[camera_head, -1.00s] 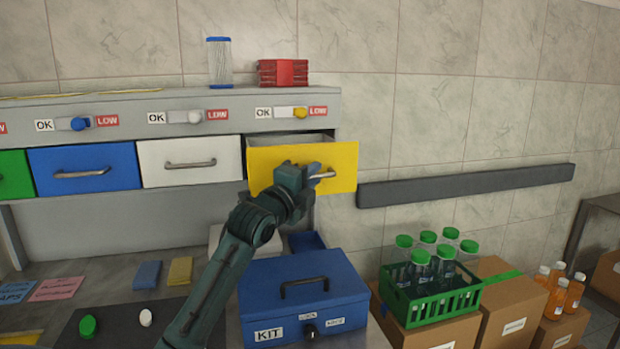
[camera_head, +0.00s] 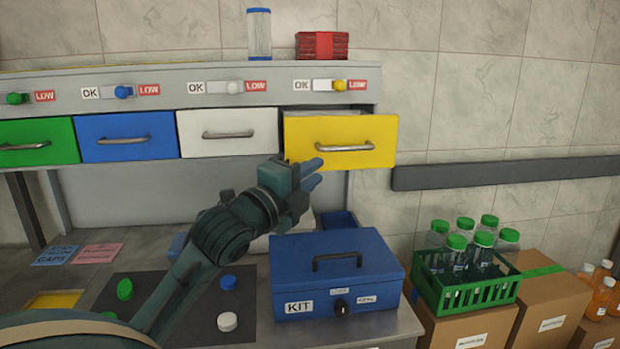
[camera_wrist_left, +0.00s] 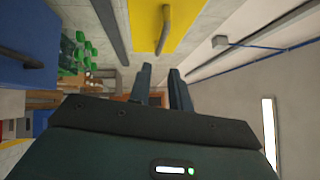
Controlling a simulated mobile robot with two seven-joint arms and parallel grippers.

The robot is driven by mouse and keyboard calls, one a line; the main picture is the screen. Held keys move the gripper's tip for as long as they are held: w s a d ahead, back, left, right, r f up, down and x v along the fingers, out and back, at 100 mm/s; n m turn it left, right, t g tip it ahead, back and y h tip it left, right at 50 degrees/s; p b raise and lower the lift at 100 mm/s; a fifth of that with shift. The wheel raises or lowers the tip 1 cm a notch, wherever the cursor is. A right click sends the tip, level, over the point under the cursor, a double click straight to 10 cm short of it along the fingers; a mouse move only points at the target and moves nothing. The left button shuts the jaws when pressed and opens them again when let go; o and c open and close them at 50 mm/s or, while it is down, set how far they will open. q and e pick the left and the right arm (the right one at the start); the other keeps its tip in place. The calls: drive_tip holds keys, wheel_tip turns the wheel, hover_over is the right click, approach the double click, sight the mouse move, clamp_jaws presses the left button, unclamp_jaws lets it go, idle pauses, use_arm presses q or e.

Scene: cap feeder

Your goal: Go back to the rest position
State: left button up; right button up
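My left gripper (camera_head: 308,174) is in front of the cap feeder, just below the yellow drawer (camera_head: 300,146) and above the blue kit box (camera_head: 330,262). In the left wrist view, its two fingers (camera_wrist_left: 160,85) stand apart with nothing between them. The yellow drawer's handle (camera_wrist_left: 165,28) shows beyond the fingertips, clear of them. The yellow drawer stands a little out from its slot, with a strip of its inside showing above the front. My right gripper is in neither view.
A green crate of capped bottles (camera_head: 424,286) stands on cardboard boxes at the right. A dark mat (camera_head: 190,305) with several caps lies on the table, partly behind my left arm. White (camera_head: 206,146), blue (camera_head: 100,150) and green (camera_head: 50,130) drawers are shut.

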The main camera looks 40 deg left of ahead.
use_arm(q)
drive_tip(key=shift+f, duration=0.1)
idle(0.4)
drive_tip(key=s+d+f+n+g+h+p, duration=0.1)
drive_tip(key=d+f+n+g, duration=0.3)
drive_tip(key=f, duration=1)
drive_tip(key=s+d+f+n+g+h+p, duration=0.15)
drive_tip(key=d+f+n, duration=0.35)
drive_tip(key=f, duration=0.8)
drive_tip(key=s+d+f+n+g+h, duration=0.2)
drive_tip(key=s+d+f+n, duration=0.4)
drive_tip(key=s+d+f, duration=0.8)
drive_tip(key=shift+d+f+n+g+p, duration=0.3)
drive_tip(key=shift+d+f+n+g, duration=0.1)
drive_tip(key=shift+g, duration=0.35)
